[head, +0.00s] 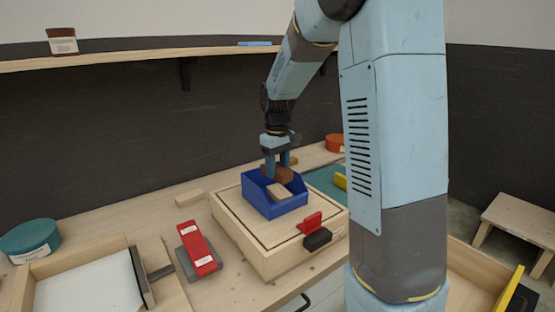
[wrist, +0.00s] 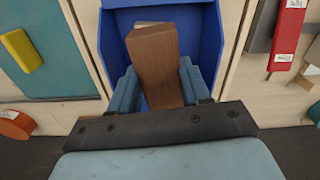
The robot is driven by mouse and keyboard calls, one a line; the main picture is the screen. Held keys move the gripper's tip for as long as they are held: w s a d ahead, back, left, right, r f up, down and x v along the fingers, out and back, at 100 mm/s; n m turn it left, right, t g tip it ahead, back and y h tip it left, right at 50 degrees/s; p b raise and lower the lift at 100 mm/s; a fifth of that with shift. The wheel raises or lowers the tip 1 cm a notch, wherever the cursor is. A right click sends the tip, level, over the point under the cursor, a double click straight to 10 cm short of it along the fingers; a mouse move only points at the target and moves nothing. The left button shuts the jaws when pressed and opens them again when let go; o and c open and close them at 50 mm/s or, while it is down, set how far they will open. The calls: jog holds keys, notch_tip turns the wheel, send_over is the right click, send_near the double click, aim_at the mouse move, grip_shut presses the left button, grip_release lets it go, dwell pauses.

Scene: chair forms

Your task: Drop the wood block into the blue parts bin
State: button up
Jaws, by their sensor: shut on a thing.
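My gripper (head: 279,163) points down over the blue parts bin (head: 279,211) and is shut on the brown wood block (head: 284,174). In the wrist view the wood block (wrist: 157,65) sits between the two blue fingers (wrist: 157,85), with the blue bin (wrist: 115,22) behind it. The block is at the back of the bin, around its rim height; whether it touches the bin is unclear. A lighter wooden piece (head: 278,191) lies in the front of the bin. The bin stands on a wooden box (head: 250,240).
A red clamp-like item (head: 198,248) is left of the wooden box. A red and black piece (head: 315,232) is at its front right. A teal round container (head: 30,238) and a tray (head: 90,288) are at left. A shelf (head: 130,58) runs above.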

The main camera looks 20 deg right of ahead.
aim_at(278, 168)
jog(key=shift+f, duration=0.55)
jog(key=o, duration=1.2)
jog(key=shift+c, duration=0.2)
notch_tip(278, 168, up, 14)
jog(key=shift+f, duration=0.15)
jog(key=shift+s, duration=0.1)
